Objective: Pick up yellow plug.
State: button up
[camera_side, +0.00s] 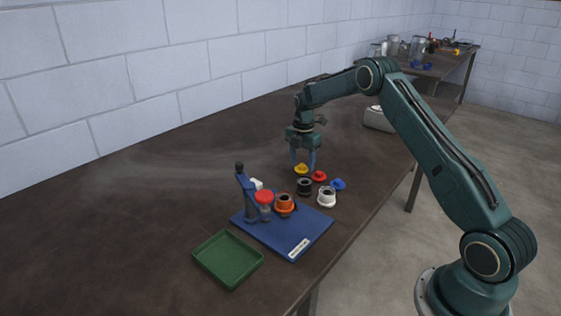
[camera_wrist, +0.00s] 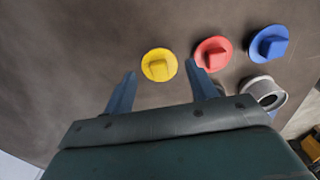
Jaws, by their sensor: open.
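The yellow plug (camera_side: 301,169) lies on the dark table in the side view, at the left end of a short row of plugs. It also shows in the wrist view (camera_wrist: 159,64), a round disc with a raised block on top. My gripper (camera_side: 303,165) is open above the table, right at the yellow plug. In the wrist view its two fingers (camera_wrist: 163,80) are spread apart, and the yellow plug lies between and a little beyond the tips. Nothing is held. Whether a finger touches the plug cannot be told.
A red plug (camera_side: 319,176) lies close beside the right finger, with a blue plug (camera_side: 338,184) beyond. A blue board (camera_side: 292,238) with a press and a green tray (camera_side: 228,259) are in front. The table's left is clear.

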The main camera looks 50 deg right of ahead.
jog(key=shift+f, duration=1.25)
jog(key=c, duration=0.8)
